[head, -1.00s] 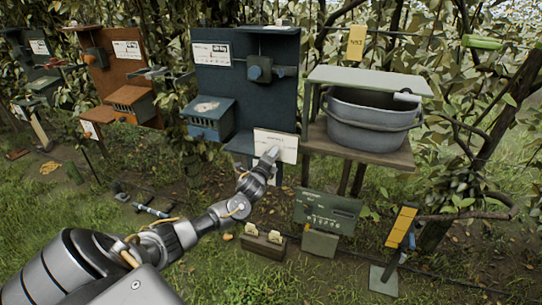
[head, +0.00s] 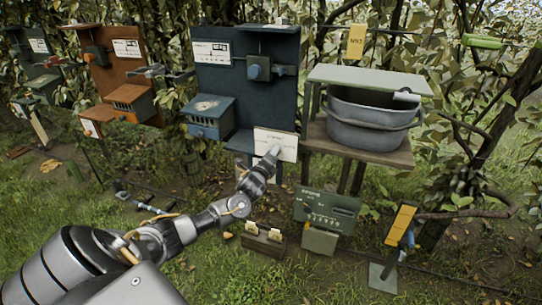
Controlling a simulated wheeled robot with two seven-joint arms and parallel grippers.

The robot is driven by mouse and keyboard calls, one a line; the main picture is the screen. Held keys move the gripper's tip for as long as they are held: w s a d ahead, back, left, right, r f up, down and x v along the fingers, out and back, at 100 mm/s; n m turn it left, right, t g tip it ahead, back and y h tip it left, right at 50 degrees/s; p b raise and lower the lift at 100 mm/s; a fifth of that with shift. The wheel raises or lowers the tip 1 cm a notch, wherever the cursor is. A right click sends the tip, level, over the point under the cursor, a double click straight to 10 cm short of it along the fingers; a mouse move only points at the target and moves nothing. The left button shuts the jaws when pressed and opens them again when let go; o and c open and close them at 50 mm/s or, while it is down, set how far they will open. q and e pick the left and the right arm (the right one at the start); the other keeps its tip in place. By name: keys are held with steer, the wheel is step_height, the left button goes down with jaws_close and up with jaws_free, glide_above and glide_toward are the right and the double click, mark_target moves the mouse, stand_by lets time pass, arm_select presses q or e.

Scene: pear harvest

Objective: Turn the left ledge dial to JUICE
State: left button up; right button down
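My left gripper (head: 271,155) reaches in from the lower left, and its tip overlaps a white card (head: 283,143) at the front of the blue station's lower ledge (head: 240,142). I cannot tell whether it touches the card, or whether the fingers are open or shut. No dial marked JUICE can be made out; a dial there may be hidden by the card or gripper. A pale round disc (head: 206,105) lies on the blue box left of the gripper. A round blue-grey knob (head: 254,72) shows on the upright blue board (head: 243,100). My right gripper is out of view.
A grey tub (head: 365,125) stands on a wooden shelf to the right. Orange (head: 125,50) and dark green stations stand left.

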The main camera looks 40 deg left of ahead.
arm_select(q)
steer(key=shift+o, duration=1.1)
steer(key=shift+s, duration=0.15)
steer(key=b+v, duration=0.2)
steer(key=v, duration=0.8)
steer(key=shift+s+d, duration=0.2)
steer(key=shift+s, duration=0.05)
